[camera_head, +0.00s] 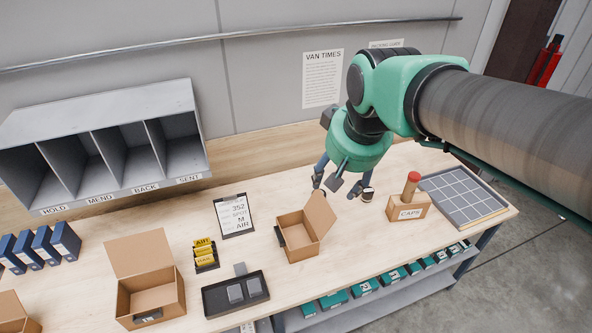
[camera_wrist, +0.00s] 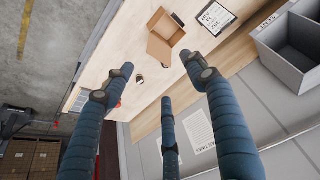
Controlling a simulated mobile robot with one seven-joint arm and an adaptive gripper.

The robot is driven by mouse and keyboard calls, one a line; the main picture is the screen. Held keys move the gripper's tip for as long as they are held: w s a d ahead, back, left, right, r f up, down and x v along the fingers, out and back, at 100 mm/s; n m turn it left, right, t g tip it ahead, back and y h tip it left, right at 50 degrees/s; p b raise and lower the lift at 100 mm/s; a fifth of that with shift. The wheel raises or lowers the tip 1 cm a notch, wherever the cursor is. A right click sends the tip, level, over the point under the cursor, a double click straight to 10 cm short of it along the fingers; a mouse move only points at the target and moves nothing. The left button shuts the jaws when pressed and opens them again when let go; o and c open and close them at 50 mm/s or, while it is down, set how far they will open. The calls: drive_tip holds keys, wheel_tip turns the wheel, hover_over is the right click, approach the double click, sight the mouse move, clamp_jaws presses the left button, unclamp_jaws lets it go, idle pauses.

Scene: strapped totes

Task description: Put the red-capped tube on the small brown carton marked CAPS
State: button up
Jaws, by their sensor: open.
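The red-capped tube (camera_head: 409,188) stands upright on top of the small brown carton marked CAPS (camera_head: 407,212), on the right part of the bench. My gripper (camera_head: 340,186) is over the bench to the left of them, pointing down, with its fingers spread and nothing between them. It is clear of the tube and the carton. In the wrist view my gripper (camera_wrist: 160,76) also shows open and empty. A bit of red (camera_wrist: 118,104), likely the tube's cap, shows beside the left finger there; that finger hides most of the CAPS carton.
A grid-marked tray (camera_head: 462,194) lies right of the CAPS carton. An open carton (camera_head: 300,238) stands left of it. A small dark-and-white item (camera_head: 367,197) is near a fingertip. Further left are a clipboard (camera_head: 234,216), a black tray (camera_head: 236,296) and another open carton (camera_head: 150,292).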

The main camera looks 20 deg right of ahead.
drive_tip(key=s+a+f+n+t, duration=0.1)
drive_tip(key=s+a+f, duration=0.2)
drive_tip(key=s, duration=0.7)
drive_tip(key=shift+a+y, duration=0.3)
drive_tip(key=shift+a, duration=0.8)
drive_tip(key=shift+f, duration=0.15)
wheel_tip(320, 180, down, 18)
drive_tip(key=b, duration=1.8)
drive_tip(key=shift+f, duration=0.15)
